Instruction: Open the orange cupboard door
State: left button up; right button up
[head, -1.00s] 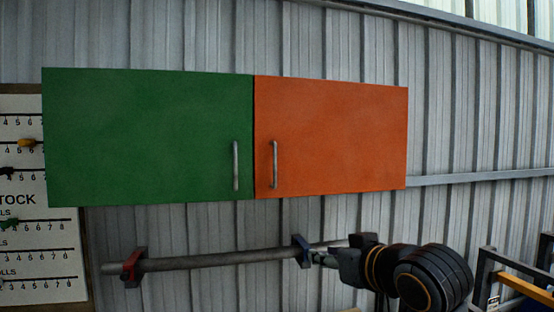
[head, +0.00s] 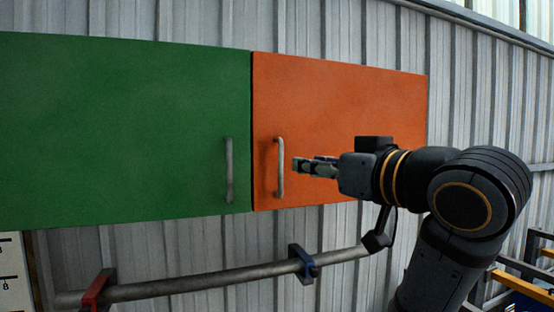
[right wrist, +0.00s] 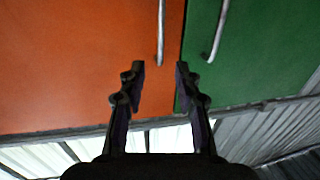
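The orange cupboard door (head: 340,100) is closed, with a grey vertical bar handle (head: 280,167) near its left edge. My right gripper (head: 297,165) is just to the right of that handle in the head view, pointing at it and apart from it. In the right wrist view the orange door (right wrist: 70,70) fills the left, and its handle (right wrist: 161,35) stands beyond the gap between the two spread fingers of my right gripper (right wrist: 159,68). The fingers are open and empty. My left gripper is not in view.
A closed green door (head: 120,130) with its own handle (head: 229,170) adjoins on the left. A grey pipe (head: 210,280) with red and blue clamps runs below the cupboard. Corrugated metal wall (head: 480,110) lies behind.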

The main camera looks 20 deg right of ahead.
aim_at(282, 158)
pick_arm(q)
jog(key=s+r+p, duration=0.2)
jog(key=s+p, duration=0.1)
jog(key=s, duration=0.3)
pick_arm(e)
jog(key=x, duration=0.8)
jog(key=shift+a+r+p, duration=0.1)
jog(key=shift+a+p, duration=0.05)
jog(key=shift+p, duration=0.25)
jog(key=shift+p+x, duration=0.35)
jog(key=shift+x, duration=0.45)
jog(key=c, duration=0.3)
grip_shut()
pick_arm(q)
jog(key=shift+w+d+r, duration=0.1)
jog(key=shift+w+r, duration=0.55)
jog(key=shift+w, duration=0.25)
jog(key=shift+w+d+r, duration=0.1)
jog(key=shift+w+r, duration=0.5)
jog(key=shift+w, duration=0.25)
